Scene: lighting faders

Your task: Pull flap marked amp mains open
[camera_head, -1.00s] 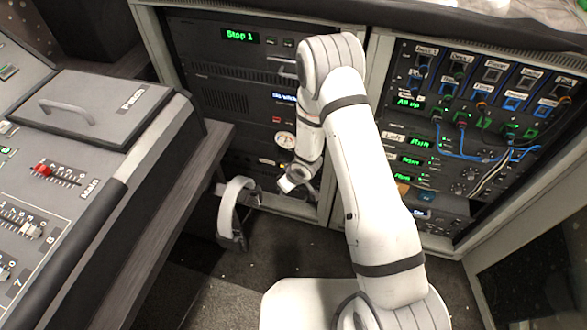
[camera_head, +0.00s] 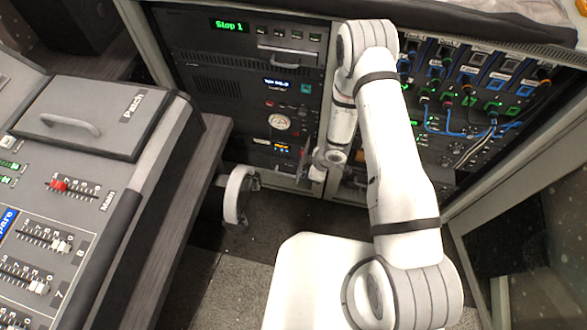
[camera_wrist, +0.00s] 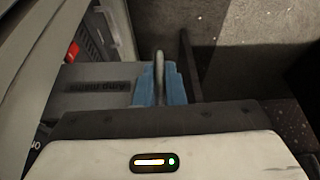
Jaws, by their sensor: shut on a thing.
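The flap marked "Amp mains" (camera_wrist: 95,88) shows in the wrist view as a grey panel, its label reading upside down. My gripper (camera_wrist: 160,82) is shut on the flap's thin grey handle (camera_wrist: 158,70), with blue pads on both sides of it. A red part (camera_wrist: 73,52) shows past the flap's edge, so the flap seems to stand at least partly open; the exact angle is unclear. In the head view my gripper (camera_head: 316,172) is low at the right side of the left rack, and my arm hides part of that area.
The left rack (camera_head: 235,90) has a "Stop 1" display and a round gauge (camera_head: 279,122). The right rack (camera_head: 480,95) holds cables and green-lit units. A mixing desk (camera_head: 80,180) stands at left. A white curved handle-like part (camera_head: 236,195) is near the rack's foot. Open floor (camera_head: 255,235) lies in front.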

